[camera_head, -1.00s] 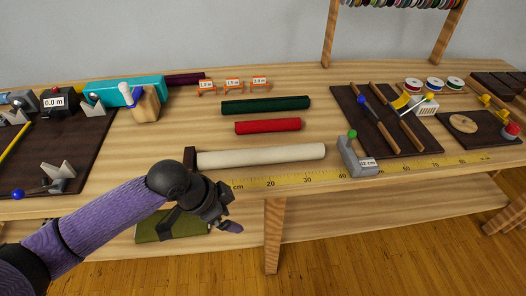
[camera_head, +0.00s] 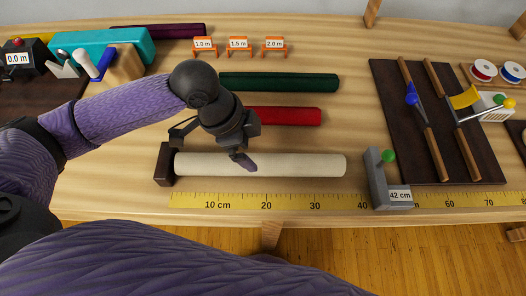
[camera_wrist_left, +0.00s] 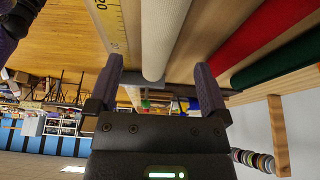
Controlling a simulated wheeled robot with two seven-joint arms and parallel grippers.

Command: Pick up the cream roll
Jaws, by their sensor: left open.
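The cream roll (camera_head: 290,164) lies on the wooden table behind the yellow ruler, its left end at a dark brown block (camera_head: 165,165). My left gripper (camera_head: 243,158) is over the roll's left-middle part and hides a little of it. In the left wrist view the cream roll (camera_wrist_left: 163,35) runs between the two open fingers of my left gripper (camera_wrist_left: 158,85). Nothing is held. I cannot tell whether the fingers touch the roll. My right gripper is not in view.
A red roll (camera_head: 290,116) and a dark green roll (camera_head: 285,82) lie behind. The yellow ruler (camera_head: 330,201) runs along the front edge. A grey stop (camera_head: 378,180) labelled 42 cm stands right of the roll. A dark tool board (camera_head: 405,150) is farther right.

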